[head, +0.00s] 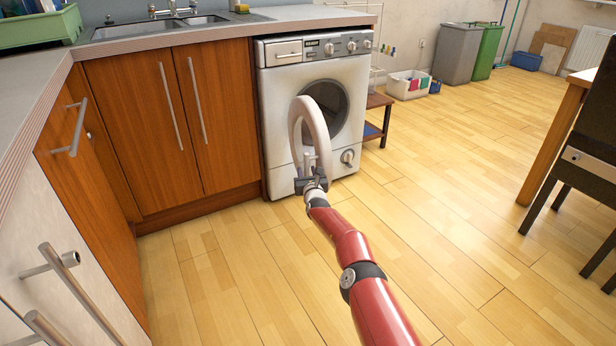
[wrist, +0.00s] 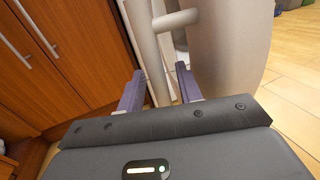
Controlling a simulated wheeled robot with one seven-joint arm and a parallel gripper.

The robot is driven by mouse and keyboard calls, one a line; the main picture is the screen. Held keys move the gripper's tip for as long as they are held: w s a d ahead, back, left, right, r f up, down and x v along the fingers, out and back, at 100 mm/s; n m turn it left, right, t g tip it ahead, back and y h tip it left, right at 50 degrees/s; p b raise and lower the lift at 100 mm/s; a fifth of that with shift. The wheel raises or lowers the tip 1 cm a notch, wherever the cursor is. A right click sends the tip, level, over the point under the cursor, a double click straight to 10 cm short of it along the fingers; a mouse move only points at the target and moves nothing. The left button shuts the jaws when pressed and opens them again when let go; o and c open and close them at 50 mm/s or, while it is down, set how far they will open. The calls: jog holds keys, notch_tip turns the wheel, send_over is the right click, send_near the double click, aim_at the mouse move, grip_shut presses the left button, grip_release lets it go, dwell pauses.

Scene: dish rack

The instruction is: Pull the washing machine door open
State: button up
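The white washing machine (head: 285,100) stands at the end of the counter. Its round white door (head: 318,125) is swung out from the front, seen at a steep angle, and the dark round opening (head: 333,105) shows behind it. The pale door handle is a vertical bar (wrist: 153,60) on the door rim (wrist: 225,50). My gripper (head: 311,178) is at the lower part of the door. In the wrist view, the bar runs between my two purple-grey fingers (wrist: 160,88). Gaps show on both sides of the bar, so the fingers look open around it.
Brown cabinets (head: 165,120) with bar handles stand left of the machine under the counter. A small shelf (head: 378,115) is right of it. A table (head: 555,135) and dark chair (head: 590,165) are at the right. The wooden floor (head: 440,200) between is clear.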

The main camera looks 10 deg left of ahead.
jog(key=p+v, duration=0.1)
jog(key=v, duration=0.1)
jog(key=shift+s+d+r, duration=0.15)
jog(key=shift+s+r, duration=0.05)
jog(key=p+v, duration=0.1)
jog(key=v, duration=0.2)
jog(key=shift+p, duration=0.35)
jog(key=shift+v, duration=1.15)
